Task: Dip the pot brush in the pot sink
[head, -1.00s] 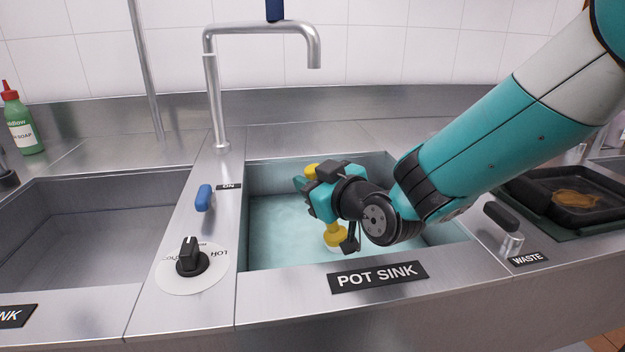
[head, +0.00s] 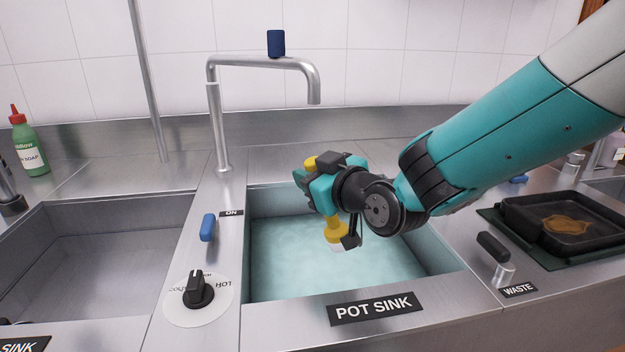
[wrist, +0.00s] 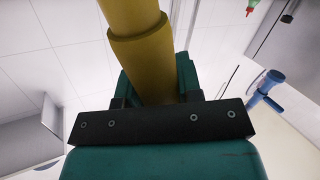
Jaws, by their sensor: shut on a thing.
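The pot sink (head: 290,262) is the basin behind the "POT SINK" label, filled with cloudy pale blue water. My gripper (head: 318,184) is over this basin and shut on the yellow pot brush (head: 336,229). The brush's top end shows above the fingers, and its wider lower part hangs below them with a pale end. In the head view that lower end appears over the water; I cannot tell whether it touches the surface. In the wrist view the thick yellow handle (wrist: 142,50) runs between my fingers (wrist: 156,85).
A faucet (head: 265,62) with a blue part on top stands behind the sink. A blue lever (head: 208,227) and a black temperature knob (head: 198,290) are at the left. A waste handle (head: 493,246) and a black pan (head: 565,214) are at the right. An empty basin (head: 110,245) lies left.

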